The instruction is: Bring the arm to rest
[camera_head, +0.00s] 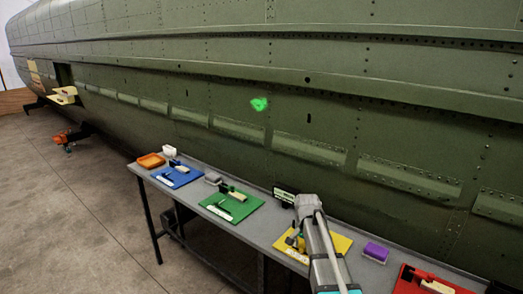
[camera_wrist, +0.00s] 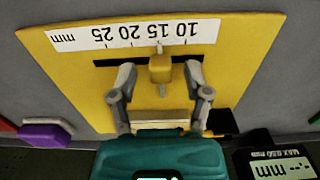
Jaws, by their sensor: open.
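My gripper (camera_wrist: 160,72) is over the yellow board (camera_wrist: 85,95) on the bench. Its two grey fingers are spread apart. A small yellow block (camera_wrist: 160,68) shows between the fingers, at a dark slot, with gaps on both sides. A pale block (camera_wrist: 150,120) shows nearer the gripper's base; the teal housing partly hides it. In the head view my arm (camera_head: 320,250) reaches over the yellow board (camera_head: 340,243) and covers part of it. I cannot tell the exact height of the fingertips above the board.
The long grey bench (camera_head: 262,228) also bears blue (camera_head: 185,178), green (camera_head: 245,210) and red boards (camera_head: 408,284), and a purple block (camera_head: 376,251). A small display (camera_wrist: 275,160) stands beside the yellow board. The green fuselage (camera_head: 400,110) rises close behind. Open floor (camera_head: 60,220) lies left.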

